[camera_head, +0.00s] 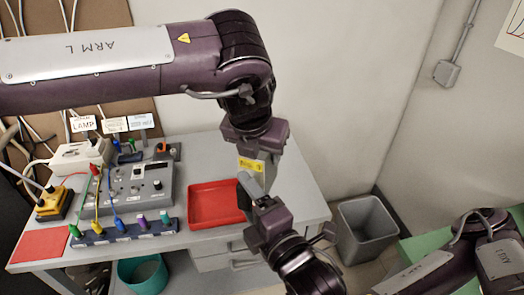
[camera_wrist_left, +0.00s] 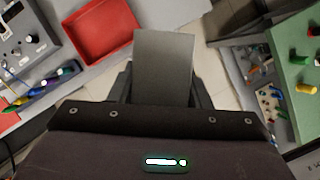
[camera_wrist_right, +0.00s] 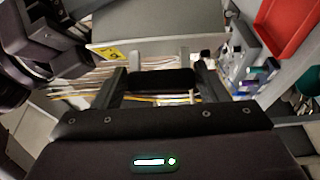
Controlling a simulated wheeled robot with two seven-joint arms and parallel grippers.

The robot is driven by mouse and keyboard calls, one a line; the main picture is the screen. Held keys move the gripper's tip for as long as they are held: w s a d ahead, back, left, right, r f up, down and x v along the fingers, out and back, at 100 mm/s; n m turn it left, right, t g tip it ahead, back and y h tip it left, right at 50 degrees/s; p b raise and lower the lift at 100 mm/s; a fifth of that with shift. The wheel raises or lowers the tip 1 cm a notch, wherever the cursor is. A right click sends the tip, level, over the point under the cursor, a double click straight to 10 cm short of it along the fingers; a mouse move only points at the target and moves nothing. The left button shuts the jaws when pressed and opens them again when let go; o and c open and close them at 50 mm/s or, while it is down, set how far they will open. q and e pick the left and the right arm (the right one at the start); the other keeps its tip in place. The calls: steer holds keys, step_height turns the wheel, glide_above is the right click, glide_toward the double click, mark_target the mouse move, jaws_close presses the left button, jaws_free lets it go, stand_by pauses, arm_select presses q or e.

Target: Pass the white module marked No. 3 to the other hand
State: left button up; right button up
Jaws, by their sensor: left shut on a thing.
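My left gripper (camera_wrist_left: 165,90) is shut on a plain pale grey module (camera_wrist_left: 165,60), which stands out beyond its fingers. In the head view the module (camera_head: 262,172) hangs below my left wrist, with a yellow label on its face. My right gripper (camera_wrist_right: 160,80) is open close by it. In the right wrist view, a dark block (camera_wrist_right: 160,82) shows between the right fingers, just in front of the module's pale face (camera_wrist_right: 165,48); whether the fingers touch it cannot be told.
Below is a grey table with a red tray (camera_head: 205,221), a grey control box (camera_head: 150,190), and a strip with coloured plugs (camera_head: 122,231). A grey bin (camera_head: 368,232) stands on the floor to the right. A green surface with small parts (camera_wrist_left: 300,75) shows at right in the left wrist view.

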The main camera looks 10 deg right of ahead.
steer(key=o, duration=0.4)
steer(key=shift+a, duration=0.1)
